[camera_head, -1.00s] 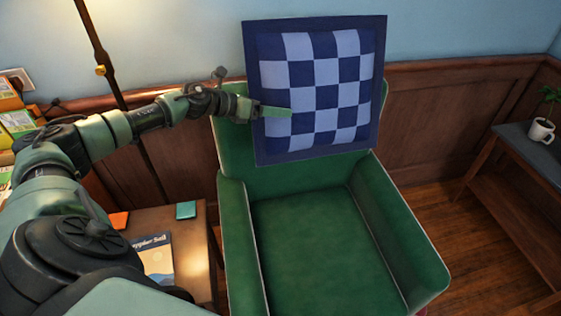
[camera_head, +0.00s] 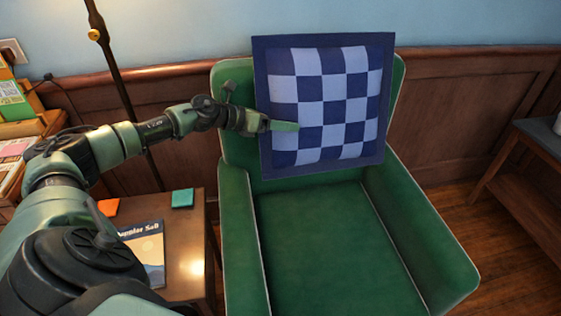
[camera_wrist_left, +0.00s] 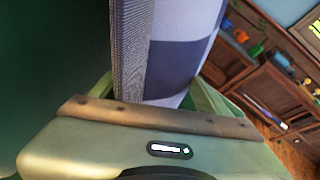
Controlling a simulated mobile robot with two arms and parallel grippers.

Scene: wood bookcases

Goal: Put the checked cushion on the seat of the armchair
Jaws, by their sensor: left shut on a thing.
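The checked cushion (camera_head: 325,105) is blue and light blue with a dark blue border. It is upright in front of the backrest of the green armchair (camera_head: 330,250), above the seat. My left gripper (camera_head: 284,126) is shut on the cushion at its left side; one finger lies across the cushion's face. In the left wrist view the cushion (camera_wrist_left: 178,60) rises from the jaws, its edge toward the camera. The armchair's seat is bare in the head view. Whether the cushion touches the backrest, I cannot tell. My right gripper is not in view.
A small wooden table (camera_head: 195,262) with a book (camera_head: 145,250), a teal box (camera_head: 182,198) and an orange item (camera_head: 108,206) stands left of the armchair. A lamp pole (camera_head: 118,80) rises behind my left arm. A dark-topped bench (camera_head: 540,135) stands at right.

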